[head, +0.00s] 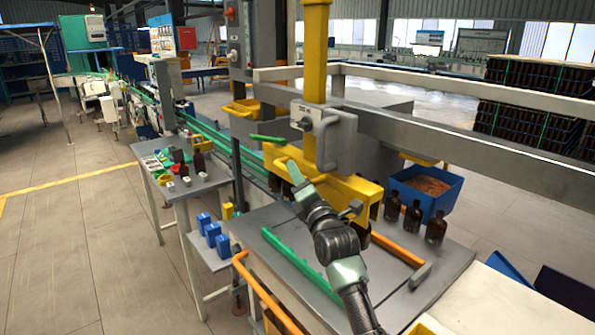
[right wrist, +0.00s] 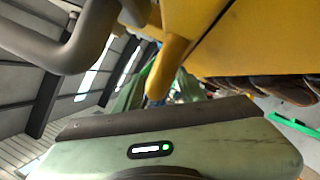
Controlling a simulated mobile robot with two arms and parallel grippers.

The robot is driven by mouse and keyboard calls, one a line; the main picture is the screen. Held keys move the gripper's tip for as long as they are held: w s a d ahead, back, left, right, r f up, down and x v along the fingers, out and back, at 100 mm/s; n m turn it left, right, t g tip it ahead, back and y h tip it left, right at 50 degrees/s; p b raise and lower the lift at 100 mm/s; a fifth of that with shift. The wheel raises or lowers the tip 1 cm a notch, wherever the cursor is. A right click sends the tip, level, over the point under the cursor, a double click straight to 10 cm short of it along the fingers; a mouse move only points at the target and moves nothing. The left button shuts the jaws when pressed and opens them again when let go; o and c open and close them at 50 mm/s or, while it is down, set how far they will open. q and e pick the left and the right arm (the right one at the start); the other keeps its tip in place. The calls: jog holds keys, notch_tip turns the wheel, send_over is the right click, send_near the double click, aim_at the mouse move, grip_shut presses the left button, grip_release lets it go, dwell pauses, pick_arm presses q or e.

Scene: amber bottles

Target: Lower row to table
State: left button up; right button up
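A yellow lifting head (head: 330,185) hangs on a yellow post (head: 316,55) over the grey table (head: 400,285). Parts of amber bottles (head: 287,190) show below its left end; brown bottle shapes (right wrist: 290,90) also show under it in the right wrist view. Whether they touch the table is hidden. A grey loop handle (head: 338,140) is fixed to the post, and a grey tube (right wrist: 85,45) shows close in the right wrist view. My right gripper (head: 292,172) is at the head's front left edge, near a yellow peg (right wrist: 172,68). Its fingers are unclear. My left gripper is out of view.
Three amber bottles (head: 412,217) stand at the table's right. A green rail (head: 295,260) and an orange rail (head: 398,245) lie on the table. A blue bin (head: 425,190) is behind. Grey beams (head: 455,125) cross at right. A side table (head: 180,175) stands left.

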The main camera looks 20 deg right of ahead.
jog(key=shift+w, duration=0.15)
jog(key=shift+c, duration=0.3)
grip_shut()
dwell(1.1)
